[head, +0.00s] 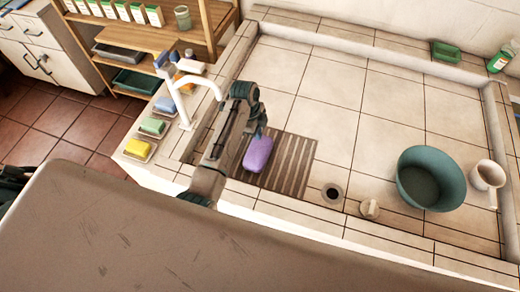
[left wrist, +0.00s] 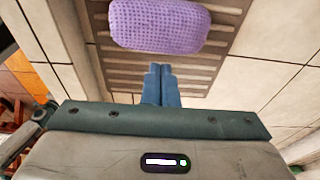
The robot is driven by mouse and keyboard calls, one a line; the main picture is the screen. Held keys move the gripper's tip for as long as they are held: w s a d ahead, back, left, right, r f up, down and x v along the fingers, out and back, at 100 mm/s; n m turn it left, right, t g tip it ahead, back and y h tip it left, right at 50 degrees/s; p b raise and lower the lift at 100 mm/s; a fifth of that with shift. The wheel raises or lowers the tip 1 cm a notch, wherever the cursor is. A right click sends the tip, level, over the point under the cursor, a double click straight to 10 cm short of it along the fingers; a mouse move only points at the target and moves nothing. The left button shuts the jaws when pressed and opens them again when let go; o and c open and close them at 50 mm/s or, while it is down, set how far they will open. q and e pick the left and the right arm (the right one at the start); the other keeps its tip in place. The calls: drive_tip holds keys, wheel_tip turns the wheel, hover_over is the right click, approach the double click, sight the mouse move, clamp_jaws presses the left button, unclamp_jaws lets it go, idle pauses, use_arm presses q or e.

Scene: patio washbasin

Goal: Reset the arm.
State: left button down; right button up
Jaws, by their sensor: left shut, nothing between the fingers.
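My left gripper (head: 259,131) is over the left part of the tiled washbasin, above the slatted drain mat (head: 296,165). In the left wrist view its blue fingers (left wrist: 161,84) are together with nothing between them. A purple textured soap or sponge (head: 257,154) lies on the slatted mat just beyond the fingertips. It also shows in the left wrist view (left wrist: 160,25), apart from the fingers in the picture. My right gripper is not in view.
A white faucet (head: 178,98) stands on the left ledge beside my arm, with yellow (head: 138,149) and green (head: 153,127) soaps nearby. The basin's middle is clear.

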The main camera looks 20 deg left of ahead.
use_arm(q)
drive_tip(key=s+a+r+n+t+y, duration=0.1)
drive_tip(key=s+a+n, duration=0.25)
drive_tip(key=s, duration=0.35)
drive_tip(key=s+a+r+n+t+y, duration=0.1)
drive_tip(key=s+a+r+n, duration=0.15)
drive_tip(key=s+n, duration=0.4)
drive_tip(key=s+a+n+t, duration=0.1)
drive_tip(key=s+a+n, duration=0.2)
drive_tip(key=s, duration=0.6)
drive_tip(key=s+a+r+n+y, duration=0.1)
drive_tip(key=s+r+n, duration=0.3)
drive_tip(key=s+r, duration=0.35)
drive_tip(key=a+f+b, duration=0.3)
drive_tip(key=f+b, duration=0.5)
drive_tip(key=f, duration=3.1)
drive_tip(key=s+f+g+b, duration=0.1)
drive_tip(key=s+f+b, duration=0.2)
drive_tip(key=s+f, duration=0.6)
drive_tip(key=s+a+f+n+b, duration=0.1)
drive_tip(key=s+f+b, duration=0.2)
drive_tip(key=s+f, duration=0.7)
wheel_tip(320, 180, down, 7)
drive_tip(key=shift+a+r+g, duration=0.15)
drive_tip(key=shift+a+g, duration=0.05)
drive_tip(key=shift+g, duration=0.2)
